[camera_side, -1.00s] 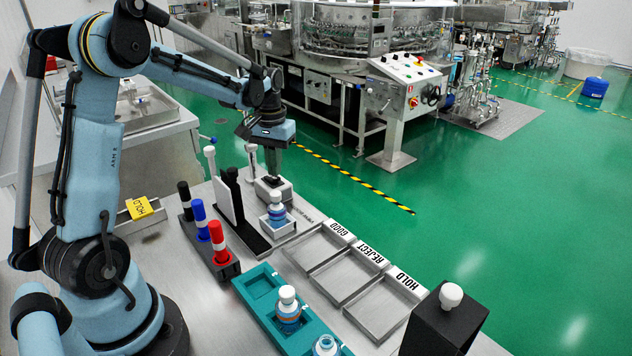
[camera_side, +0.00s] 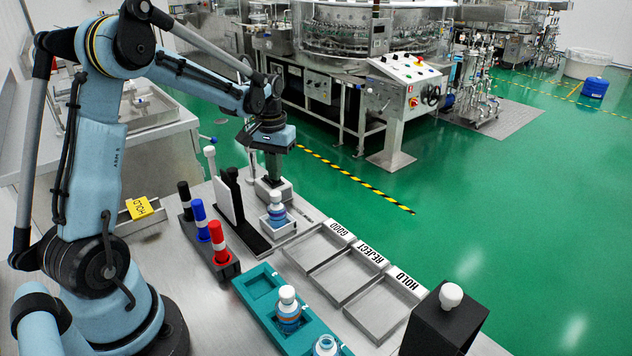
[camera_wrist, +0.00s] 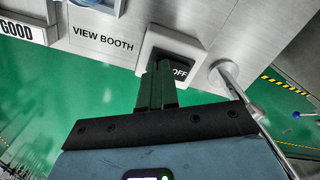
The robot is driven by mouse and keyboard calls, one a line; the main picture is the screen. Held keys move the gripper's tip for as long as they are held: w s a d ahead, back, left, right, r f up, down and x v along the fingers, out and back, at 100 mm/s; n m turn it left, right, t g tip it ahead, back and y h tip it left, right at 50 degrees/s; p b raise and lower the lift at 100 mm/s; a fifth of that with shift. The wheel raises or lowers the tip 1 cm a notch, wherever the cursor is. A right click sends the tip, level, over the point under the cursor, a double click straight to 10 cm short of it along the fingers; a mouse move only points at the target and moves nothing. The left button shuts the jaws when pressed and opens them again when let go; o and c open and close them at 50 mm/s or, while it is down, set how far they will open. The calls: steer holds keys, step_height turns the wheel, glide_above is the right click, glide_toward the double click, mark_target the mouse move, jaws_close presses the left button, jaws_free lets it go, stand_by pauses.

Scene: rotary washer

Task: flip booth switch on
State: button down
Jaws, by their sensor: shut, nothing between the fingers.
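The booth switch is a dark rocker in a light square housing (camera_wrist: 196,38), next to the printed words "VIEW BOOTH" in the wrist view. The word "OFF" shows on the right part of the rocker. My gripper (camera_wrist: 160,66) is shut and empty, with its fingertips at the rocker, over the part left of "OFF". They hide some of the rocker, and I cannot tell whether they press it. In the side view my gripper (camera_side: 271,179) points down onto the switch housing (camera_side: 285,189), at the far end of the bench.
A vial (camera_side: 277,213) stands in a white holder close in front of the switch, beside upright black and white panels (camera_side: 226,200). A pen rack (camera_side: 224,270) is nearer. The GOOD, REJECT and HOLD trays (camera_side: 377,310) lie to the right. A metal post (camera_wrist: 228,76) stands beside the switch.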

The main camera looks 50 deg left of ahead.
steer(key=shift+r, duration=3.45)
steer(key=s+d+m+t, duration=0.3)
steer(key=s+d, duration=0.2)
steer(key=d, duration=0.4)
steer(key=s+d+m+t, duration=0.3)
steer(key=s+d+t, duration=0.1)
steer(key=d, duration=0.6)
steer(key=shift+s+r, duration=0.3)
steer(key=shift+s, duration=0.35)
steer(key=shift+d, duration=0.1)
